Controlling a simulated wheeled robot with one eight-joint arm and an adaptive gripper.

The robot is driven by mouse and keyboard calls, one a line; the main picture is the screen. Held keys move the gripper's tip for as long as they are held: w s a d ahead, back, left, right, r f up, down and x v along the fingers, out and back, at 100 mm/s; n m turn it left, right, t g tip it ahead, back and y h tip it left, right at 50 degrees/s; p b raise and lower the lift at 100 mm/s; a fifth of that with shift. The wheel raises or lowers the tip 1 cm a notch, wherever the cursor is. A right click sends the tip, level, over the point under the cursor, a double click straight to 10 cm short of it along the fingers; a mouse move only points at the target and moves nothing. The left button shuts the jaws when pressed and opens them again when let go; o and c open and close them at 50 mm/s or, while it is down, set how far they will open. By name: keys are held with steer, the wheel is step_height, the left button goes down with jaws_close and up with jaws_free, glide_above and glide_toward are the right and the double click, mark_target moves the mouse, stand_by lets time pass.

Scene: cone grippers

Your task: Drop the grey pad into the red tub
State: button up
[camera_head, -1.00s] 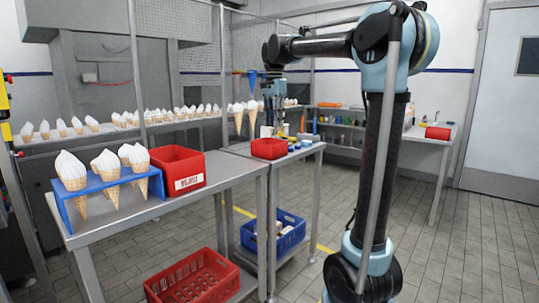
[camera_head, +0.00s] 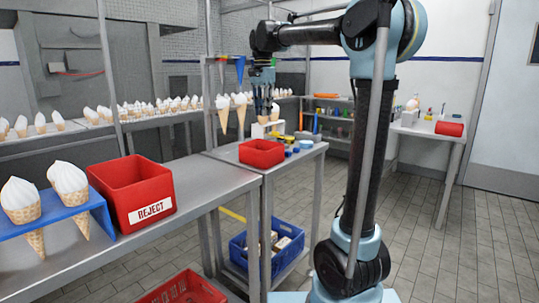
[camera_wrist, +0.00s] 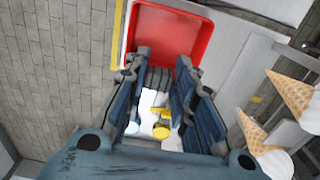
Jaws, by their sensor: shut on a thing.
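The red tub (camera_head: 261,153) is a small open box on the far metal table in the head view. It also shows at the top of the wrist view, where its rim (camera_wrist: 128,40) and inside are visible. My gripper (camera_head: 263,112) points down above the table, close to the tub. In the wrist view my gripper (camera_wrist: 158,80) has its blue fingers closed on the grey pad (camera_wrist: 158,78), a ribbed grey piece between the fingertips. The pad overlaps the tub's near edge in that view. I cannot tell its height above the tub. The pad is not clear in the head view.
A larger red REJECT bin (camera_head: 131,192) and a blue cone rack (camera_head: 60,217) stand on the nearer table. Ice-cream cones (camera_head: 231,112) hang beside my gripper. A white block (camera_head: 267,129) and small blue lids (camera_head: 306,143) are by the tub.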

steer(key=shift+w+d, duration=0.45)
steer(key=shift+w, duration=0.2)
step_height(320, 180, down, 12)
steer(key=shift+s, duration=0.2)
stand_by(0.4)
steer(key=o, duration=0.9)
steer(key=shift+r, duration=0.1)
